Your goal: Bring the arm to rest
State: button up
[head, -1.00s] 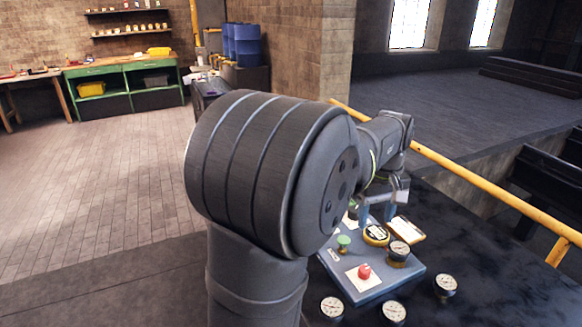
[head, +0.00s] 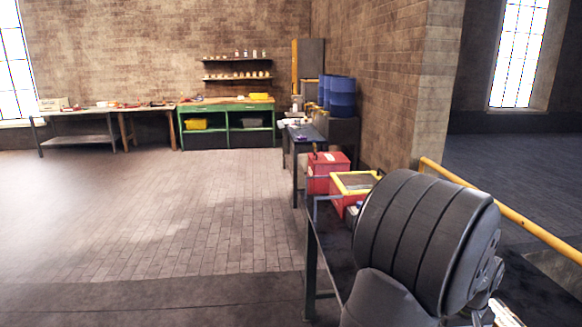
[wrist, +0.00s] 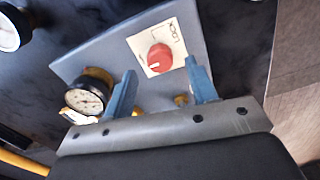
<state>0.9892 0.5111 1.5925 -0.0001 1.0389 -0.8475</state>
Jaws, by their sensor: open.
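My gripper (wrist: 160,88) shows in the wrist view with its two blue fingers apart and nothing between them. It is above a blue-grey panel (wrist: 95,62) on a dark tabletop. A red knob (wrist: 159,58) on a white plate marked LOCK lies beyond the fingertips. A round gauge (wrist: 85,98) sits at the panel's left side, beside the left finger. Whether the fingers touch the panel cannot be told. In the head view my arm fills the lower right, and the gripper and panel are out of sight.
Another gauge (wrist: 10,30) lies at the wrist view's upper left. In the head view, a red box (head: 327,170) and a yellow-rimmed red box (head: 338,200) stand beyond my arm. A yellow railing (head: 520,216) runs at right. The floor (head: 170,215) at left is open.

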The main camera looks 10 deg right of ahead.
jog(key=shift+f, duration=1.65)
notch_tip(320, 180, up, 17)
notch_tip(320, 180, down, 17)
jog(key=shift+f, duration=0.15)
jog(key=m, duration=0.3)
jog(key=shift+r, duration=0.2)
jog(key=m, duration=0.5)
jog(key=shift+m, duration=0.4)
jog(key=m, duration=0.3)
jog(key=shift+m, duration=0.4)
jog(key=m, duration=0.4)
